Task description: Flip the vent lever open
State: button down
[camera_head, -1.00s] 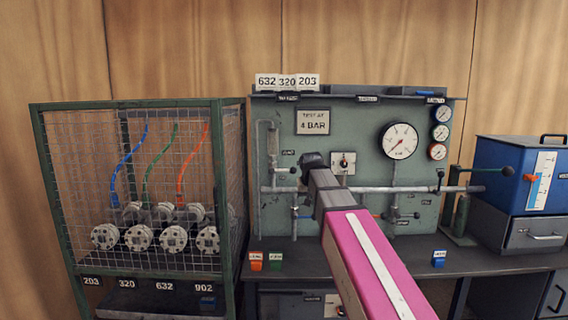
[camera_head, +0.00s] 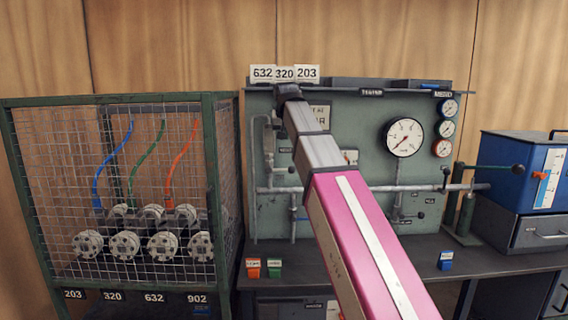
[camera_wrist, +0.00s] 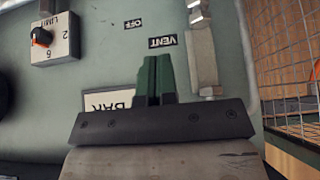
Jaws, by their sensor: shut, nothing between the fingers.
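My gripper (camera_head: 287,92) is at the top of the grey-green test panel, just below the number cards in the head view. In the wrist view its green fingers (camera_wrist: 155,78) are together and empty, in front of the panel. The VENT label (camera_wrist: 162,41) reads upside down just beyond the fingertips, with an OFF label (camera_wrist: 133,23) near it. A grey vertical pipe fitting (camera_wrist: 202,55) stands beside the fingers. In the head view the vent lever (camera_head: 290,170) is small, with a dark end, on the left pipe below its label. The lever is not clear in the wrist view.
A limit dial (camera_wrist: 41,38) with an orange pointer sits on the panel. A horizontal pipe (camera_head: 400,188) crosses it, with a large gauge (camera_head: 404,137) above. A mesh cage (camera_head: 120,190) stands left and a blue box (camera_head: 525,170) right.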

send_over(281, 169)
jog(key=d, duration=0.2)
jog(key=f, duration=0.8)
jog(key=shift+w+a+f, duration=0.15)
jog(key=shift+w+f, duration=0.1)
jog(key=shift+w, duration=0.15)
jog(key=shift+s+f, duration=0.25)
jog(key=shift+f, duration=0.7)
jog(key=shift+s+f, duration=0.25)
jog(key=shift+f, duration=0.7)
